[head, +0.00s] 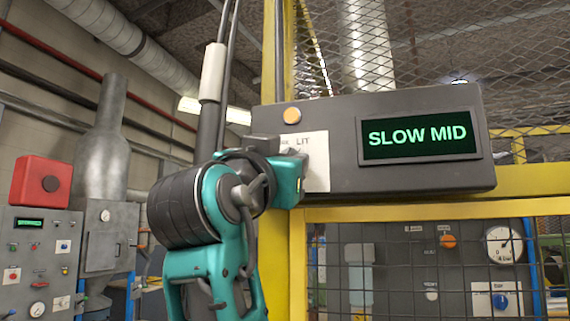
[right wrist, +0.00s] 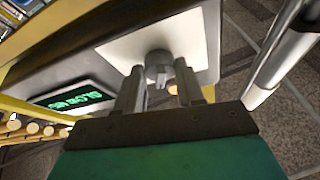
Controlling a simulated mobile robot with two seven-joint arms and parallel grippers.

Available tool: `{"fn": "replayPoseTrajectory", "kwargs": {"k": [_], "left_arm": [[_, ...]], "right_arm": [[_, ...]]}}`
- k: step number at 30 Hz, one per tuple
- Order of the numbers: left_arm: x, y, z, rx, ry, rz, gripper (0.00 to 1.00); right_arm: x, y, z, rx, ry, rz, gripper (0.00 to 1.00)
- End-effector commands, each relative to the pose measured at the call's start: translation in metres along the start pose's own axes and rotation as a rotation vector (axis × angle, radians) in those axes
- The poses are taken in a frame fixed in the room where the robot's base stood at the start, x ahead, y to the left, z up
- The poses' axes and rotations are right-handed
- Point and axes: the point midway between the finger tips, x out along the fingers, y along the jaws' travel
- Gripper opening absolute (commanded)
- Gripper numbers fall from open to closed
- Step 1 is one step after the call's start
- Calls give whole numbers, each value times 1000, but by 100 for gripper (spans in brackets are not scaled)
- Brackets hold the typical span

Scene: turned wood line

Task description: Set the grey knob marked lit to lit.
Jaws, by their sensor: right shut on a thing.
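The grey knob (right wrist: 156,62) sits on a white plate (right wrist: 120,48) on the dark control box, in the right wrist view. My right gripper (right wrist: 160,78) has one finger on each side of the knob and is shut on it. In the head view my right gripper (head: 290,168) covers the knob, so which way it points cannot be told. The word LIT shows on the white plate (head: 317,150) above the gripper; another label beside it is mostly hidden. The box's screen (head: 417,134) reads SLOW MID in green. My left gripper is not in view.
The dark box (head: 345,108) is mounted on a yellow frame (head: 530,180) with wire mesh, and has an orange lamp or button (head: 292,115) at its upper left. Gauges and switches show behind the lower mesh. A grey machine with a red box (head: 41,182) stands at left.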

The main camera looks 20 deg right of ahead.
Motion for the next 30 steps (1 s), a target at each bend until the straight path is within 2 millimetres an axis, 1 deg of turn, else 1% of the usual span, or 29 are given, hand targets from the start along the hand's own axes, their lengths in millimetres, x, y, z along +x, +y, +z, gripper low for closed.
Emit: {"fn": "replayPoseTrajectory", "kwargs": {"k": [9, 23, 24, 30], "left_arm": [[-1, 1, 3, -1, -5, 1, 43], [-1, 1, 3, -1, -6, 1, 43], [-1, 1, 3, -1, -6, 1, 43], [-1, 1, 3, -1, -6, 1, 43]], "right_arm": [[0, -1, -1, 94, 1, 37, 7], [0, -1, -1, 109, 0, 42, 7], [0, -1, -1, 109, 0, 42, 38], [0, -1, -1, 108, -1, 42, 57]]}}
